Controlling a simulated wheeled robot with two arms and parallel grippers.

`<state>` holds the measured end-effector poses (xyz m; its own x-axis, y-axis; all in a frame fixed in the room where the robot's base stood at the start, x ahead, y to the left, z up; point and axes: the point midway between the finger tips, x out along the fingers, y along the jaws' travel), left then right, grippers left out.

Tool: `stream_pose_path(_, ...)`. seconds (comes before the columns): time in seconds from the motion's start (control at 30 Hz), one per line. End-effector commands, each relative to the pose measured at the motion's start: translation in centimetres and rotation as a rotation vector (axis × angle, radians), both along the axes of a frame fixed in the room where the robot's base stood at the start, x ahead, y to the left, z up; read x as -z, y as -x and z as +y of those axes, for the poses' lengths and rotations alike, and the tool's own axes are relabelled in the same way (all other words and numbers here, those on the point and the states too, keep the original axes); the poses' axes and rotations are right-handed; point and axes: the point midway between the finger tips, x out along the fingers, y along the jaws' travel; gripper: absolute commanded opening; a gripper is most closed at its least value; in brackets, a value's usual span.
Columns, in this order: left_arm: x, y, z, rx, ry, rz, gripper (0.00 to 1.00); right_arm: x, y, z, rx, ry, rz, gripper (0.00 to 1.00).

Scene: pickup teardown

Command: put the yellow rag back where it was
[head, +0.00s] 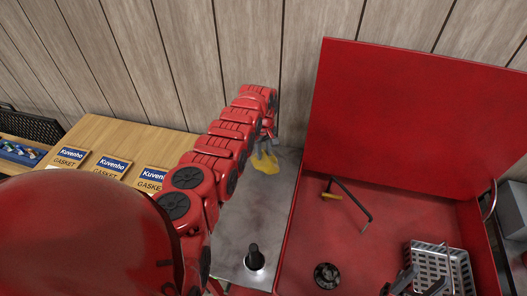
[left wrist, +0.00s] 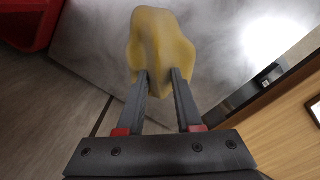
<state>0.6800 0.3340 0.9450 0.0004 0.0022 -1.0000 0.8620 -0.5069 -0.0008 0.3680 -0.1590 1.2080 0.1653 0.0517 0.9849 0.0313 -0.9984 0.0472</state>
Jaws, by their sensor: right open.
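The yellow rag (head: 266,163) shows at the far end of the grey metal worktop (head: 233,233), below my left gripper (head: 263,148). In the left wrist view the rag (left wrist: 160,42) bulges up beyond the fingertips. My left gripper (left wrist: 161,78) has its two fingers on either side of the rag's narrow end and is shut on it. I cannot tell whether the rag touches the worktop. My right gripper (head: 418,284) is open at the bottom right, its dark fingers near the wire basket. My left arm hides part of the worktop.
A red open box with a raised lid (head: 410,110) holds a bent black bar (head: 350,196), a round black part (head: 327,276) and a light wire basket (head: 445,264). A black post (head: 254,257) stands on the worktop. Gasket packets (head: 112,166) lie on the wooden table at left.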

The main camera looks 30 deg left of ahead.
Motion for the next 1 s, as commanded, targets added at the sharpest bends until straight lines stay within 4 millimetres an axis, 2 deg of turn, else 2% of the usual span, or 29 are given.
stream_pose_path(0.03,-0.1,0.0,0.0,-0.001,0.0,0.0,0.46,0.0,0.0,0.0,0.0,0.0,0.0,0.5)
stream_pose_path(0.1,-0.1,0.0,0.0,-0.001,0.0,0.0,0.54,-0.1,0.0,0.0,0.0,0.0,0.0,0.5)
stream_pose_path(0.37,-0.2,0.0,0.0,-0.001,-0.001,-0.001,0.54,-0.1,0.0,0.0,0.0,0.0,0.0,0.5)
stream_pose_path(0.47,-0.9,0.0,0.1,-0.002,0.0,0.0,0.54,-0.8,0.0,0.0,0.0,0.0,0.0,0.5)
stream_pose_path(0.67,-4.2,-0.1,0.0,0.0,-0.001,-0.002,0.54,-4.1,0.0,0.0,0.0,0.0,-0.001,0.5)
stream_pose_path(0.8,-7.2,-0.1,0.0,0.0,-0.001,-0.002,0.54,-7.1,0.0,0.0,0.0,0.0,0.0,0.5)
stream_pose_path(0.97,-10.9,-0.1,0.1,-0.001,-0.001,-0.005,0.54,-9.9,0.0,0.0,0.0,0.0,0.0,0.5)
stream_pose_path(1.0,-10.0,-0.1,0.1,-0.001,0.0,-0.001,0.54,-8.5,0.0,0.0,0.0,0.0,-0.001,0.5)
